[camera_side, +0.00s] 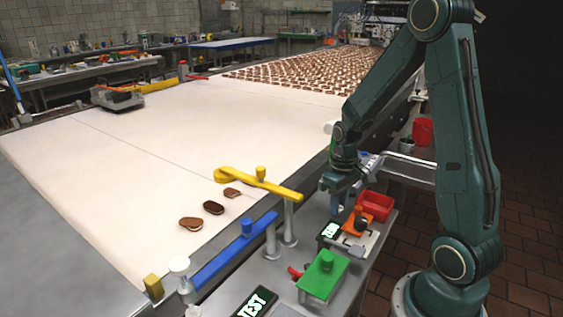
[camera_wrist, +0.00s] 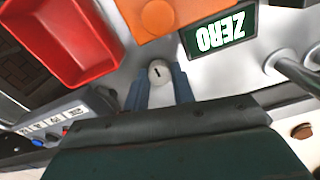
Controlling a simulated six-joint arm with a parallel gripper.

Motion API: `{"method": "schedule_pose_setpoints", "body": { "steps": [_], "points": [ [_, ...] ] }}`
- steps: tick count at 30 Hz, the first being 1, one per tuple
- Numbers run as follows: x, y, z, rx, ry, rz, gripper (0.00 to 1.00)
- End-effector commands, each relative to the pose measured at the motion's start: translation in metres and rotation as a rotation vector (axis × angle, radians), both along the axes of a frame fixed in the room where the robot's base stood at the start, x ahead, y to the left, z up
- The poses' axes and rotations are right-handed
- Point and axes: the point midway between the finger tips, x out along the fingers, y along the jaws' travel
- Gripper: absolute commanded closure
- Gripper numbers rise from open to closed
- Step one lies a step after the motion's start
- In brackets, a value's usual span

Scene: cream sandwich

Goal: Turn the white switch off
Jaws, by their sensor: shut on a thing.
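The white switch (camera_wrist: 158,72) is a small round knob with a short dark mark on its top, seen in the wrist view. The mark points nearly up and down in that picture, with a slight tilt. My gripper (camera_wrist: 160,84) has its two blue-grey fingers on either side of the knob, shut on it. In the side view my gripper (camera_side: 338,206) points down at the bench, beside the ZERO display. I cannot make out the switch in the side view, where the gripper covers that spot.
Close by are the ZERO display (camera_side: 329,230), a red bin (camera_side: 375,206) and an orange scale (camera_side: 357,221). A few cookies (camera_side: 213,208) lie on the belt.

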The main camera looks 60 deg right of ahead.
Motion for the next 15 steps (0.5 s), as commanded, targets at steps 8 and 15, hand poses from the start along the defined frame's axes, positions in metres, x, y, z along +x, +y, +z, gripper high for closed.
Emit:
{"method": "schedule_pose_setpoints", "body": {
  "steps": [8, 15],
  "points": [
    [0.0008, -0.0004, 0.0009, -0.002, -0.003, 0.004, 0.98],
    [0.0007, -0.0002, 0.0006, -0.002, -0.003, 0.004, 0.53]
  ]
}}
